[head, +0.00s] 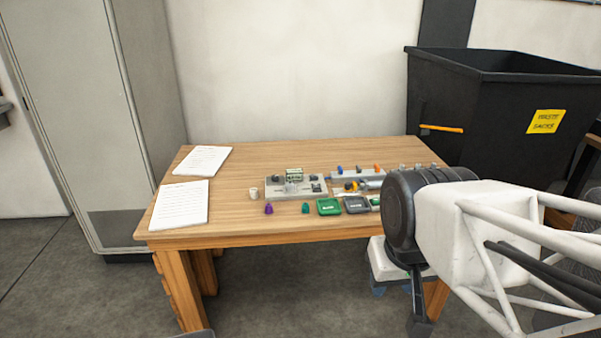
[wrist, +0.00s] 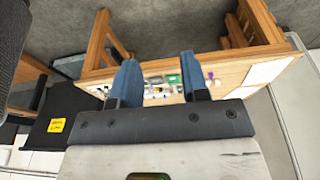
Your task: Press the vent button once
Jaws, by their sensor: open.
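A small grey panel (head: 284,192) with several small fittings lies on the wooden table (head: 230,216). The vent button is too small to pick out among the fittings. In the wrist view, the tabletop items show small and partly hidden between and beside my fingers. My gripper (wrist: 159,60) has two blue fingers spread apart with nothing between them. It is well away from the panel, out past the table's front edge. In the head view my arm hides part of the table's right end.
Green (head: 329,206) and dark (head: 356,204) trays, a purple piece (head: 268,208) and a white cup (head: 254,192) sit near the panel. Papers (head: 180,204) lie at the left. A black waste bin (head: 480,110) stands behind right; a cabinet (head: 70,110) stands left.

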